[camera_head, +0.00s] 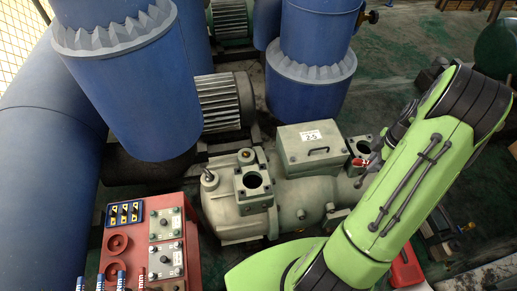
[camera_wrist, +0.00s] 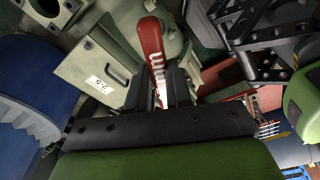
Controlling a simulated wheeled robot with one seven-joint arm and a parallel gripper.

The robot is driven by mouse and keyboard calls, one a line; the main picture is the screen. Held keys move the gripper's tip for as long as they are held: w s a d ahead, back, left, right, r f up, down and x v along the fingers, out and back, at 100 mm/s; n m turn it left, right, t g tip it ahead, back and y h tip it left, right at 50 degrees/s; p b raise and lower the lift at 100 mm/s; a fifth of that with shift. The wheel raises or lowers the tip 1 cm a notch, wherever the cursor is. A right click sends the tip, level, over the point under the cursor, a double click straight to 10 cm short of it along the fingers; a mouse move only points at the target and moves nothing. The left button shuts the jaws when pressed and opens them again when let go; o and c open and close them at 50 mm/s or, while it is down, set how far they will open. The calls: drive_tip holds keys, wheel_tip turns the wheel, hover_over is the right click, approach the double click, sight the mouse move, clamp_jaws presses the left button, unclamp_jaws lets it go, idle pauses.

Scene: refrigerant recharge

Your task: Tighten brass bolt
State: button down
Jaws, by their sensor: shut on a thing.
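In the wrist view, my gripper (camera_wrist: 163,88) is shut on a red-handled tool (camera_wrist: 152,42) with white lettering. The tool points away from the jaws, over the pale green compressor (camera_wrist: 170,20); I cannot tell whether it touches it. In the head view, my gripper (camera_head: 392,135) is at the right end of the compressor (camera_head: 232,212), and a bit of the red tool (camera_head: 361,162) shows beside it. My green arm covers part of the compressor's right side. I cannot make out the brass bolt in either view.
A box with a handle and label (camera_head: 305,150) sits on top of the compressor. Big blue tanks (camera_head: 130,90) and a grey motor (camera_head: 225,102) stand behind. A red control panel (camera_head: 150,240) is at the lower left. A red case (camera_head: 405,268) lies right of my arm.

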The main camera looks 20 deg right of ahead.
drive_tip(key=shift+f, duration=0.2)
drive_tip(key=w+a+f+m, duration=0.1)
drive_tip(key=w+a, duration=0.3)
drive_tip(key=w, duration=0.7)
drive_tip(key=w+a+m, duration=0.1)
drive_tip(key=w+a, duration=0.4)
drive_tip(key=w, duration=0.5)
drive_tip(key=w+a+f+m+b, duration=0.1)
drive_tip(key=w+a+f+b, duration=0.1)
drive_tip(key=a, duration=0.5)
drive_tip(key=w+a+f+m+b, duration=0.1)
drive_tip(key=w+a+f+b, duration=0.2)
drive_tip(key=w+a, duration=0.3)
drive_tip(key=w+a+f+m+b, duration=0.1)
drive_tip(key=w+a+f, duration=0.3)
drive_tip(key=a, duration=0.5)
drive_tip(key=shift+w+f+t+h+b, duration=0.35)
drive_tip(key=shift+f+b, duration=0.25)
drive_tip(key=shift+b, duration=0.3)
